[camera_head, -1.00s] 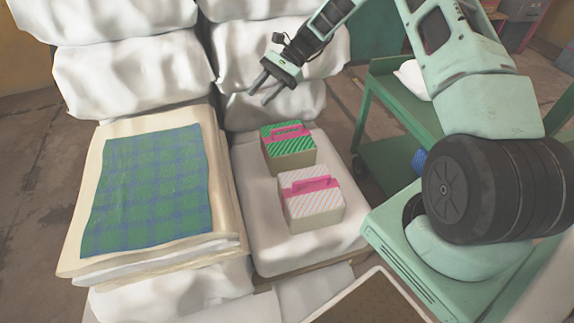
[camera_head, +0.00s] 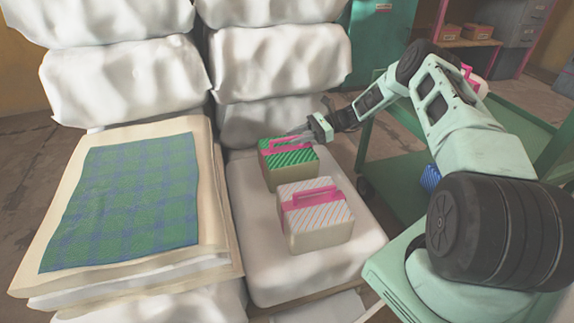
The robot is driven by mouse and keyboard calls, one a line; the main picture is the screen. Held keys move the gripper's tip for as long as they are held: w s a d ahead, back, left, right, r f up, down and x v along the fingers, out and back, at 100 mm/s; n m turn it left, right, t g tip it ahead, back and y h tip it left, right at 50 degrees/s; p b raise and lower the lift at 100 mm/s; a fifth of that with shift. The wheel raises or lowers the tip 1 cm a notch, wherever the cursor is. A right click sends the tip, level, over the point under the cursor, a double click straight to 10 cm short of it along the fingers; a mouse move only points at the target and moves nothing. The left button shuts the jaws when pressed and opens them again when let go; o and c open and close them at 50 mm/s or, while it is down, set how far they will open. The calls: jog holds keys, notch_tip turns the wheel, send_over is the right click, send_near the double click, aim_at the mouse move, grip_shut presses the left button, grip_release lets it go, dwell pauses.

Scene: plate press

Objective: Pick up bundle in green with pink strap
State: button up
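The green striped bundle with a pink strap and handle (camera_head: 292,173) sits on a white sack, toward its back. My gripper (camera_head: 292,141) is low over the bundle's back right, with its fingers reaching left near the pink handle. The fingers are thin and small here, so I cannot tell whether they touch the handle or how far apart they are. A second bundle, white with orange stripes and a pink strap (camera_head: 318,222), sits just in front of the green one.
White sacks (camera_head: 283,65) are stacked behind the bundles. A stack with a green-blue plaid cloth (camera_head: 125,200) lies to the left. A green cart (camera_head: 395,160) stands at the right, behind my arm. The white sack's front part (camera_head: 275,280) is bare.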

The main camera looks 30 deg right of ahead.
jog(key=shift+x, duration=1)
grip_shut()
dwell(0.5)
jog(key=shift+w+r, duration=0.1)
